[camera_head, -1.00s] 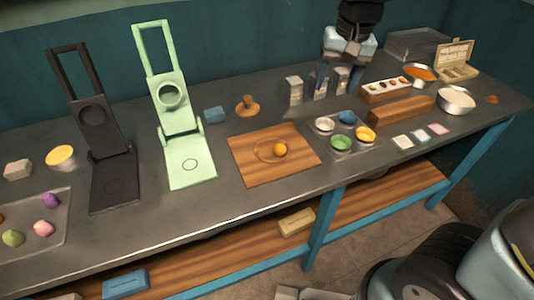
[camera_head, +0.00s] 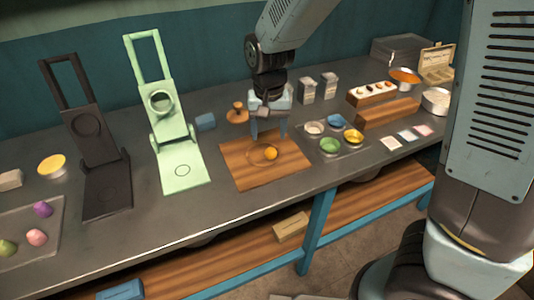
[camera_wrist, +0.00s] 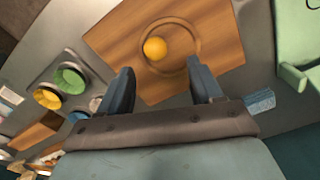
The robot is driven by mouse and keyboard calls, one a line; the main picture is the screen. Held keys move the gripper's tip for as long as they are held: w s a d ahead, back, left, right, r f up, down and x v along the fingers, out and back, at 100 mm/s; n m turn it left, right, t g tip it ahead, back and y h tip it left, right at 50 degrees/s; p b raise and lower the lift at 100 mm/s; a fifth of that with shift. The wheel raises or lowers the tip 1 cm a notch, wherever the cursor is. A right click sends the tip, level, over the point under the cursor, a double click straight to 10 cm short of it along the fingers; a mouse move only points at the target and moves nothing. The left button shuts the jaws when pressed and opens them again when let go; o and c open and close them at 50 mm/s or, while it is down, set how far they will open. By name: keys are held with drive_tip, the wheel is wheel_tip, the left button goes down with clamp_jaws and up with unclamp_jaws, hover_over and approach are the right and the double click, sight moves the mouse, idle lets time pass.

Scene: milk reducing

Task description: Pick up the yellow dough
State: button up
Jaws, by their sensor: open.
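The yellow dough (camera_head: 270,153) is a small orange-yellow ball on the wooden board (camera_head: 243,178), inside a round groove toward the board's right part. My gripper (camera_head: 268,138) is above the back edge of the board, behind the ball, pointing down. In the wrist view the dough (camera_wrist: 155,48) lies beyond the fingertips, between their lines but nearer the left finger. The gripper (camera_wrist: 162,78) is open and empty, and its fingers do not touch the ball.
A tray of coloured bowls (camera_head: 330,147) stands close to the board's right. A green press (camera_head: 181,168) stands to the left, with a black press (camera_head: 105,185) beyond it. A wooden stamp (camera_head: 238,113) and blue block (camera_head: 205,122) are behind the board.

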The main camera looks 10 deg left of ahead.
sight(271, 149)
drive_tip(key=shift+s+d+f, duration=0.1)
drive_tip(key=shift+d+f, duration=0.05)
drive_tip(key=shift+f, duration=1.5)
drive_tip(key=shift+s+d+f, duration=0.1)
drive_tip(key=shift+d+f, duration=0.05)
drive_tip(key=shift+f, duration=1.5)
drive_tip(key=shift+c, duration=0.4)
drive_tip(key=c, duration=1)
